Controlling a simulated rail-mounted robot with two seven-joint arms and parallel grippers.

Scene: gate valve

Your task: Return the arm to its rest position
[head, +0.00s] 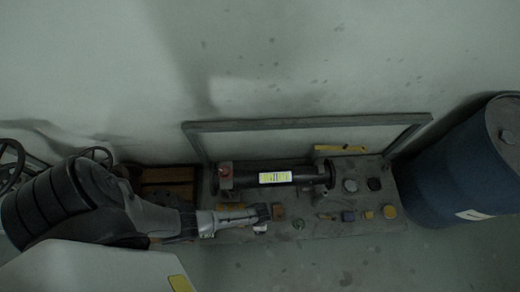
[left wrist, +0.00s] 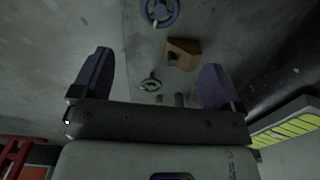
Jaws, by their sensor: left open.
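My left arm comes in from the left in the head view, and its gripper (head: 262,212) is over the left part of a grey bench (head: 310,228), just in front of a dark pipe (head: 300,175). In the left wrist view the two fingers of my left gripper (left wrist: 157,62) are spread wide with nothing held between them. Beyond them are a purple handwheel (left wrist: 160,10), a brown block (left wrist: 182,54) and a small green handwheel (left wrist: 150,84). My right gripper is in neither view.
A grey frame (head: 310,123) stands behind the pipe. Several small blocks and knobs lie on the bench's right half. A blue barrel (head: 450,165) stands at the right. Dark handwheels (head: 12,165) are at the far left. The floor in front is clear.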

